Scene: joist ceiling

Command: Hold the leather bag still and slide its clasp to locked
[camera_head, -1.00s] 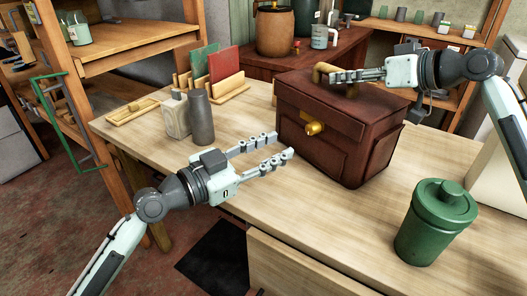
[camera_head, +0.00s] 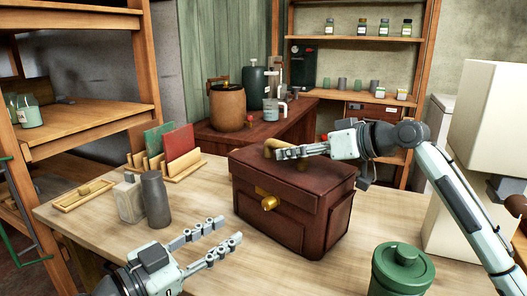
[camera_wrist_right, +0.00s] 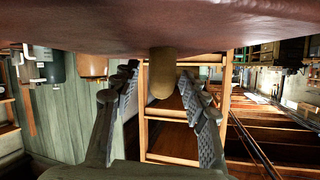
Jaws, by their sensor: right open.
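The dark red-brown leather bag (camera_head: 275,218) stands upright on the wooden table, with a brass clasp (camera_head: 268,199) on its front. Its tan handle (camera_head: 270,147) is on the lid. My right gripper (camera_head: 279,152) is open at the handle. In the right wrist view the handle (camera_wrist_right: 162,74) lies between the spread fingers of my right gripper (camera_wrist_right: 160,78), with a gap on each side. The bag's lid (camera_wrist_right: 130,35) fills the top of that view. My left gripper (camera_head: 231,229) is open and empty, left of and in front of the bag, apart from the clasp.
A green lidded canister (camera_head: 402,272) stands at the table's front right. A grey bottle (camera_head: 156,199), a pale square bottle (camera_head: 129,198), a wooden tray (camera_head: 84,196) and a rack with folders (camera_head: 165,165) are on the left. Bare tabletop (camera_head: 370,225) lies right of the bag.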

